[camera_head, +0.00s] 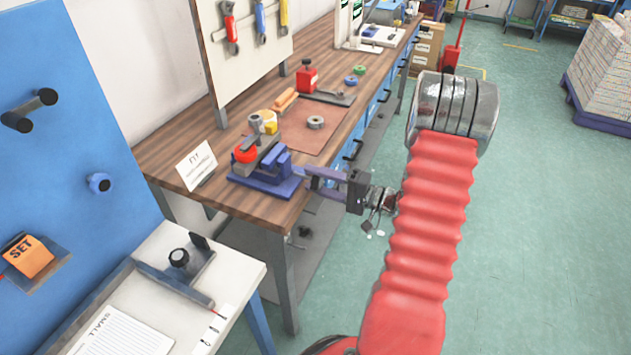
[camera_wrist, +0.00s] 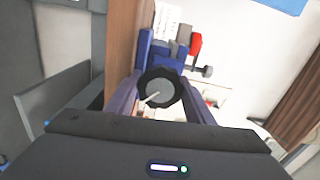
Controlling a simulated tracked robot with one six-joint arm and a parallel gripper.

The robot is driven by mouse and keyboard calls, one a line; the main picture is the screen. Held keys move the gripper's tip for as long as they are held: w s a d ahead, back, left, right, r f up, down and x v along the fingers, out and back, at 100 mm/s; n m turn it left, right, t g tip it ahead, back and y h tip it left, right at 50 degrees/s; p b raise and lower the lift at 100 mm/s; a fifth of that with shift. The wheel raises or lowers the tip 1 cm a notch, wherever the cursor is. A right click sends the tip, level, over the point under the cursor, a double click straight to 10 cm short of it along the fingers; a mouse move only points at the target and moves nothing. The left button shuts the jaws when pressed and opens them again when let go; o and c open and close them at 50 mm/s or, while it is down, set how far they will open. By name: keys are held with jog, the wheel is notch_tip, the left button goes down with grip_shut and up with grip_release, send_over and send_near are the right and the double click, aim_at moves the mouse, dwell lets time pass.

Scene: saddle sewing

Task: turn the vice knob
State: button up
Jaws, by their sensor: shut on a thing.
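The blue vice (camera_head: 268,178) stands on the front edge of the wooden workbench, with a red part and a grey bar on top. It also shows in the wrist view (camera_wrist: 147,52). Its knob (camera_wrist: 160,90) is a dark, ridged round disc with a grey face and a white pointer line slanting to the lower left. My gripper (camera_head: 308,176) reaches the vice from the right. In the wrist view its two purple fingers are shut on the knob, one on each side. The knob cannot be made out in the head view.
The workbench (camera_head: 165,156) holds a white card (camera_head: 196,165), a brown mat (camera_head: 297,132), a grey ring (camera_head: 316,122) and a red block (camera_head: 307,77). A tool board rises behind. A white side table (camera_head: 232,275) stands at the lower left. Green floor is free on the right.

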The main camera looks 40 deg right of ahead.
jog(key=n, duration=0.7)
jog(key=shift+s+a+f, duration=0.1)
jog(key=shift+a+f, duration=0.1)
jog(key=n, duration=0.6)
jog(key=shift+r+n, duration=0.1)
jog(key=shift+n, duration=0.3)
jog(key=o, duration=1.1)
jog(key=shift+d+r, duration=0.1)
jog(key=shift+c, duration=0.2)
